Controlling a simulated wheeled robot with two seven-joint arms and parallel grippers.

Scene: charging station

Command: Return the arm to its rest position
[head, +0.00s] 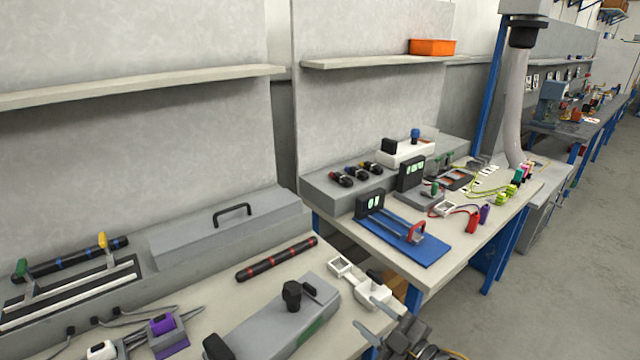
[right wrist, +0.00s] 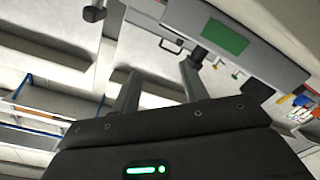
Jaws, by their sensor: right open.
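My right gripper (head: 376,322) shows at the bottom edge of the head view, beside the near workbench's right end, with the rest of that arm mostly cut off below. In the right wrist view its two fingers (right wrist: 157,84) stand apart with nothing between them. Behind the fingers, that view shows a grey device with a green panel (right wrist: 224,36). My left arm and gripper are not in view.
The near bench holds a grey device with a black knob (head: 291,296), white square holders (head: 372,294), a dark striped rod (head: 277,259) and a lidded grey box (head: 232,229). A second bench carries a blue board (head: 402,240). Open floor (head: 540,300) lies right.

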